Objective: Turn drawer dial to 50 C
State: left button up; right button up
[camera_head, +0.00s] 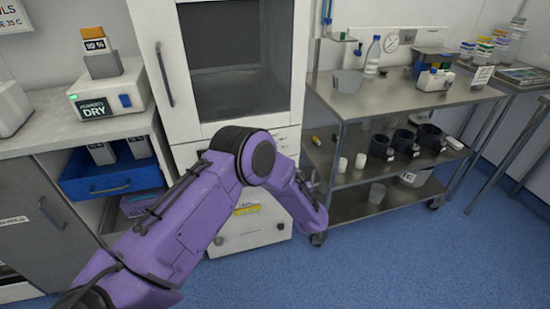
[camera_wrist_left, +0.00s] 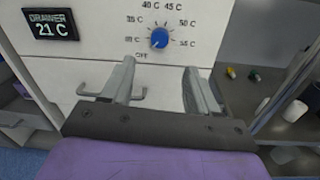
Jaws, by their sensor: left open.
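The blue drawer dial (camera_wrist_left: 159,38) sits on a white panel in the left wrist view, ringed by temperature labels, with 50 C at its upper right and OFF at its lower left. A pale mark on the knob seems to face the lower left, towards OFF, but it is small. A dark display (camera_wrist_left: 52,25) reads "DRAWER 21 C". My left gripper (camera_wrist_left: 160,76) is open and empty, its fingers apart and below the dial in the picture. In the head view my purple left arm hides the dial and the gripper. My right gripper is not in view.
A drawer handle (camera_wrist_left: 88,92) lies behind and beside the left finger. The white cabinet (camera_head: 150,50) has a glass door above the drawers. A steel trolley (camera_head: 350,104) with bottles and cups stands to the right, and a blue open drawer (camera_head: 125,187) juts out at left.

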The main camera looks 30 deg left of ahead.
pick_arm(q)
jog(key=x, duration=1)
jog(key=shift+w+a, duration=0.15)
jog(key=c, duration=1)
